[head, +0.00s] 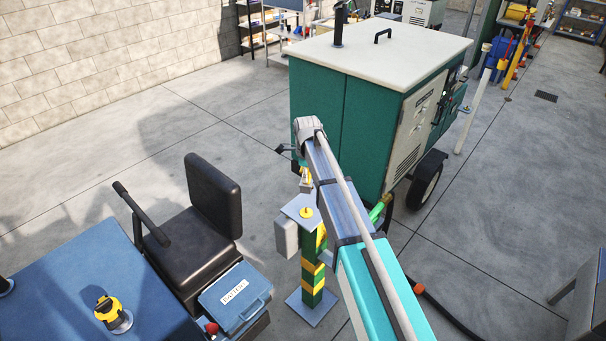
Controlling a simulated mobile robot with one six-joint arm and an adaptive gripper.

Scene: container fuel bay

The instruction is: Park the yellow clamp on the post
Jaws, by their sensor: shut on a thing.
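The post (313,272) is green with yellow bands and stands on a flat grey base plate on the floor. A pale plate with a round yellow piece (307,212) tops it, and a grey box is on its left side. My arm reaches in from the bottom and hides part of the post's right side. My gripper (305,182), small and partly hidden by the arm, is just above and behind the post top. It is shut on a small yellow piece, apparently the yellow clamp (305,172). The clamp's shape and its gap to the post are unclear.
A green generator trailer (335,130) with a white top stands close behind the post. A black seat (215,195), a blue battery box (235,300) and a blue surface (60,300) are at left. A dark hose (450,315) lies at right. Floor between seat and wall is clear.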

